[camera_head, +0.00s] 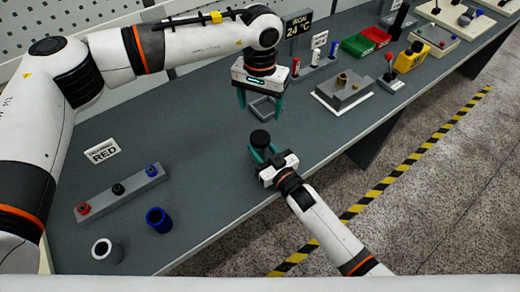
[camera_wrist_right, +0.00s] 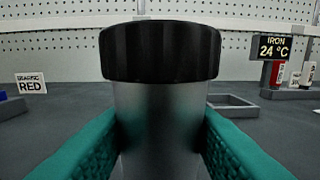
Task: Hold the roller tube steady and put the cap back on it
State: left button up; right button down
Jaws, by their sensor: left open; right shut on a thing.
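The roller tube (camera_wrist_right: 160,130) is a grey metallic cylinder, upright in the right wrist view. My right gripper (camera_head: 262,152) is shut on it, with a teal finger on each side. The black cap (camera_head: 260,138) sits on the tube's top end; it also shows in the right wrist view (camera_wrist_right: 159,51), wider than the tube and level. I cannot tell how firmly it is seated. The tube's lower end is hidden. My left gripper (camera_head: 260,103) is open and empty, pointing down beyond the capped tube, apart from it.
A grey square frame (camera_head: 264,112) lies on the grey table (camera_head: 200,150) below my left gripper. At the left are a rail with several coloured spools (camera_head: 117,189), a blue cup (camera_head: 158,220), a white-grey cup (camera_head: 106,251) and a RED sign (camera_head: 103,151). A grey fixture (camera_head: 343,93) stands right.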

pick_arm(q)
jog(key=shift+r, duration=0.45)
pick_arm(e)
jog(key=c, duration=0.8)
grip_release()
jog(key=b+v, duration=0.2)
jog(key=v, duration=0.9)
jog(key=shift+f, duration=0.2)
pick_arm(q)
notch_tip(320, 180, down, 2)
jog(key=shift+f, duration=0.25)
pick_arm(e)
jog(key=shift+s+d+r, duration=0.1)
jog(key=shift+s+d, duration=0.2)
jog(key=shift+s, duration=0.15)
